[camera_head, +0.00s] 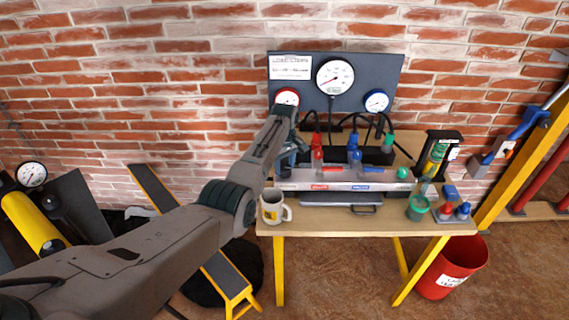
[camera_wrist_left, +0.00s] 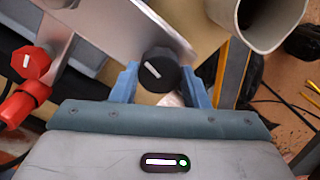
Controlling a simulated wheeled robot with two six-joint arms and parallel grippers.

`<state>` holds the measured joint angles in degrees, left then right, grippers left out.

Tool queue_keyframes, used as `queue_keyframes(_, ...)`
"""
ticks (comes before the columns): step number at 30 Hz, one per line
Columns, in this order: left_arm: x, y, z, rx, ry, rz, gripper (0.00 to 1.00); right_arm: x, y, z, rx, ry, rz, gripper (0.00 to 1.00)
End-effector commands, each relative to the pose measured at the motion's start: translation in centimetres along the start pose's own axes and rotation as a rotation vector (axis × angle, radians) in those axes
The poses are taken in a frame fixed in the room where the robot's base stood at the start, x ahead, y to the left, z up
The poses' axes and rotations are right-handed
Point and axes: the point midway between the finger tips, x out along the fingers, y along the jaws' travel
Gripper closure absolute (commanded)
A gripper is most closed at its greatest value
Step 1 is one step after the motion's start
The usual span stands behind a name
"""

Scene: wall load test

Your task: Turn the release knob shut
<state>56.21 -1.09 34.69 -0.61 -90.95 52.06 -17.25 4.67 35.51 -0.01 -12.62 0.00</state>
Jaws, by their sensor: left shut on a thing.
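The release knob (camera_wrist_left: 160,72) is round and black with a white mark on its face, in the left wrist view. It sits by the end of a silver manifold bar (camera_wrist_left: 135,25), also seen on the table in the head view (camera_head: 345,177). My left gripper (camera_wrist_left: 158,80) is shut on the knob, with one blue finger on each side. In the head view my left gripper (camera_head: 288,155) is at the bar's left end, and the knob is hidden there. The white mark slants slightly. My right gripper is not in view.
A white mug (camera_head: 271,207) stands close below my left gripper on the table's left edge. A dark gauge panel (camera_head: 347,104) stands behind, with hoses and red, blue and green fittings. A red bucket (camera_head: 462,262) is on the floor.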

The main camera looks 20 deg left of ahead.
Motion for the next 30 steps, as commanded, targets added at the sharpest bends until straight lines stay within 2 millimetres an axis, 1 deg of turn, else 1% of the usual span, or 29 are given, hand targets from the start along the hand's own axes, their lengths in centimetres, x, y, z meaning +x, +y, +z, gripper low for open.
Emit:
queue_keyframes(1, -0.3, 0.0, 0.0, 0.036, 0.0, 0.0, 0.82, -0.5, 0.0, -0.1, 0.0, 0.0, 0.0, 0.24)
queue_keyframes(12, -0.3, 0.0, 0.0, 0.382, 0.0, 0.001, 0.82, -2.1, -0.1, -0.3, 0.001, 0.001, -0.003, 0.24)
queue_keyframes(30, -0.3, 0.1, -0.1, 0.951, 0.002, 0.002, 0.82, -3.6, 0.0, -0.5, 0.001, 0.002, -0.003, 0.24)
